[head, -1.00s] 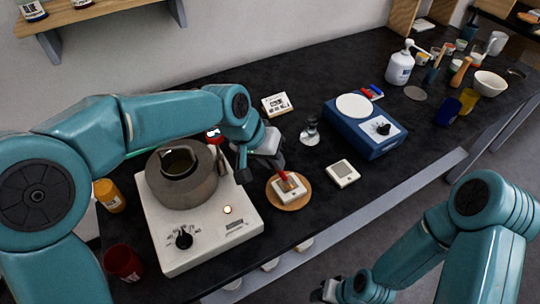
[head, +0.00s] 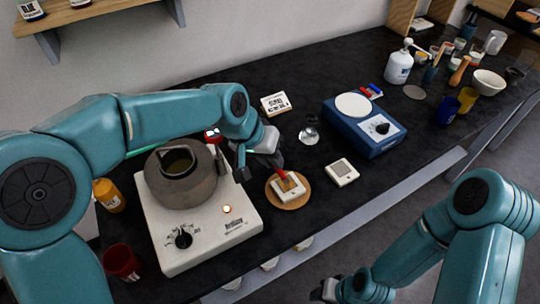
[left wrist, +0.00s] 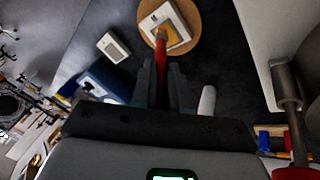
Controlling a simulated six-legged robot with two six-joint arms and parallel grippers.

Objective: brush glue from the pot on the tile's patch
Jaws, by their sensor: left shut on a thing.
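My left gripper (head: 276,163) is shut on a red-handled brush (head: 283,176), which also shows between the fingers in the left wrist view (left wrist: 161,62). The brush points down at the pale square tile (head: 289,195), and its tip is at or just over the tan patch; contact is hard to tell. The tile lies on a round wooden board (head: 273,198), also in the left wrist view (left wrist: 205,20). The grey-brown pot (head: 182,190) stands open on a white hot plate left of the gripper. My right gripper (head: 325,291) is low in the head view, its fingers unclear.
A white-and-grey square device (head: 341,172) lies right of the board. A blue scale (head: 365,128) stands behind it. Cups and a bowl stand far right.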

